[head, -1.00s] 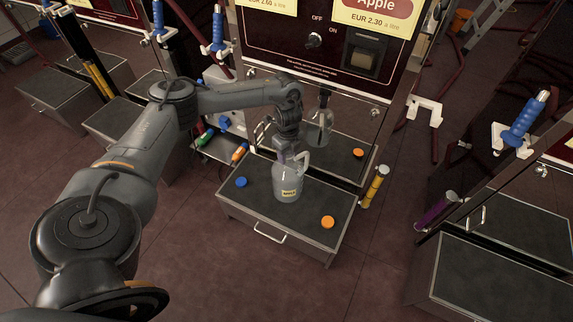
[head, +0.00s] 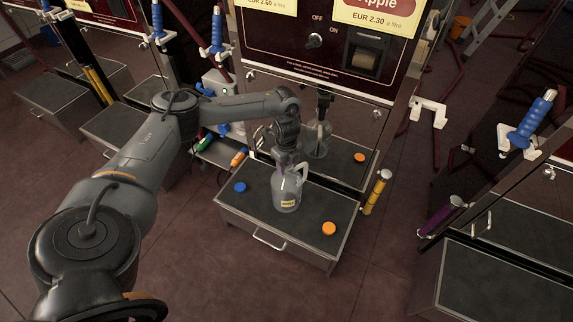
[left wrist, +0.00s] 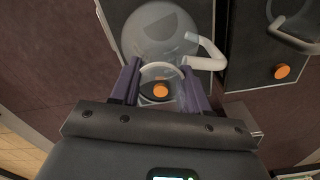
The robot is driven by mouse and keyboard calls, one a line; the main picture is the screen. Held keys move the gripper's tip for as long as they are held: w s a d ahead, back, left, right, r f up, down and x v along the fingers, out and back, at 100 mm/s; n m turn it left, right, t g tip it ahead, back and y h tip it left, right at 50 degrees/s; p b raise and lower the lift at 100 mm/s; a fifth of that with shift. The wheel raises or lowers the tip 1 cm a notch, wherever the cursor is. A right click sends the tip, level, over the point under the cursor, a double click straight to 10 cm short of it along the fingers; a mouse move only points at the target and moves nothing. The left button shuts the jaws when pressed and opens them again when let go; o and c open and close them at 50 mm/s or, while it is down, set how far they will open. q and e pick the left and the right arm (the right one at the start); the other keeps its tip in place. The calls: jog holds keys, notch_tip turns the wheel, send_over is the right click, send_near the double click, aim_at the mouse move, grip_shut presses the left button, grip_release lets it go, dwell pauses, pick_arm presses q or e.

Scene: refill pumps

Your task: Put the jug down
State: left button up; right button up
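The jug (head: 286,190) is clear grey with a pale handle and a yellow label. It is upright over the dark top of the low metal stand (head: 255,205), in front of the machine. Its base looks at or very near that top; I cannot tell if it touches. My left gripper (head: 288,166) points down at the jug's neck. In the left wrist view its purple fingers (left wrist: 160,80) lie on both sides of the neck of the jug (left wrist: 155,28) and look closed on it. My right gripper is not in view.
A blue cap (head: 239,187) lies left of the jug and an orange cap (head: 329,228) lies to its right. The machine's shiny panel (head: 340,155) behind mirrors the jug. A yellow tube (head: 376,190) stands at the stand's right. Floor in front is clear.

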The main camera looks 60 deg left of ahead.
pick_arm(q)
jog(key=o, duration=0.4)
